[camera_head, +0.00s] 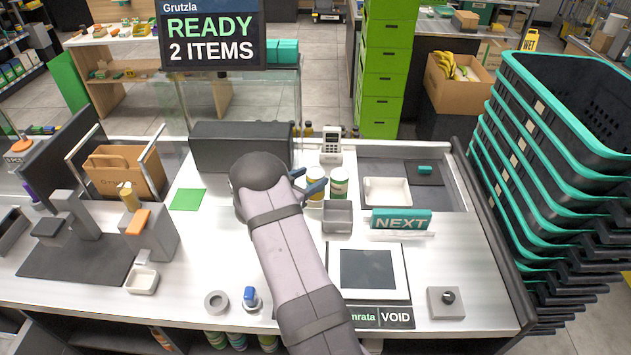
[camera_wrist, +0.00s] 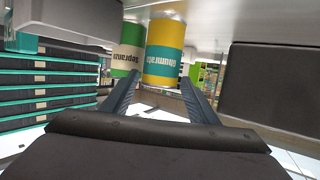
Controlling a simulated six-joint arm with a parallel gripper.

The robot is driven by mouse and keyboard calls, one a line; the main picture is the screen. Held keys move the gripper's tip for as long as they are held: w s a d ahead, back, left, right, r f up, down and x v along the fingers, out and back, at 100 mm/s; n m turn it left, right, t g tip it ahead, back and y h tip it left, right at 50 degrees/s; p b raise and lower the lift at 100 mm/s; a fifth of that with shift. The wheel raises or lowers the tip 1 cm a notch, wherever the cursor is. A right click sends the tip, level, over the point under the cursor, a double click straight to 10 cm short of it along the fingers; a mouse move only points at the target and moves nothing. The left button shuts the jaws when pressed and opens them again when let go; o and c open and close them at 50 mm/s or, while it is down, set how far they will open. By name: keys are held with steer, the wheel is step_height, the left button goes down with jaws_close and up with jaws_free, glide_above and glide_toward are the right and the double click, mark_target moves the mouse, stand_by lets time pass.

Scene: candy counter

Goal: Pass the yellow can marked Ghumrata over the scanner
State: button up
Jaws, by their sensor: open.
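The yellow can marked Ghumrata (camera_head: 315,189) stands on the counter behind the grey bin, partly hidden by my gripper. In the wrist view the yellow can (camera_wrist: 165,52) appears upside down, with a teal band, just beyond my fingertips. My gripper (camera_head: 311,180) is open and empty, its fingers pointing at the can; they also show in the wrist view (camera_wrist: 160,82), spread apart. I cannot tell whether a finger touches the can. A dark glass plate in a white frame (camera_head: 367,268), which looks like the scanner, lies nearer on the counter.
A green and cream can (camera_head: 339,186), marked Sopranzo in the wrist view (camera_wrist: 128,55), stands close beside the yellow can. A grey bin (camera_head: 338,217), NEXT sign (camera_head: 401,220) and card terminal (camera_head: 331,145) are nearby. A display reads VOID (camera_head: 396,317). Stacked baskets (camera_head: 545,190) border the right.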

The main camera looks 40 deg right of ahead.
steer(key=shift+d, duration=0.15)
steer(key=c, duration=1)
steer(key=shift+r, duration=0.25)
steer(key=shift+c, duration=0.2)
step_height(320, 180, up, 18)
steer(key=f+b, duration=0.1)
steer(key=b, duration=0.2)
steer(key=s+a+f+m+g+y+p, duration=0.1)
steer(key=s+a+f+m+g+y, duration=0.1)
steer(key=s, duration=0.5)
steer(key=s+a+f+m+g+y+p, duration=0.1)
steer(key=s+a+f+m+g+y, duration=0.1)
steer(key=s+a+f+m+g, duration=0.2)
steer(key=s+a+f+m+g+y+p, duration=0.1)
steer(key=s+a+f+m+g, duration=0.2)
steer(key=s, duration=0.9)
steer(key=a+m+g, duration=0.3)
steer(key=m+g, duration=0.1)
steer(key=g, duration=0.1)
steer(key=shift+s+f+g+y+p, duration=0.25)
steer(key=shift+f+g+y+p, duration=0.05)
steer(key=shift+f+y, duration=0.1)
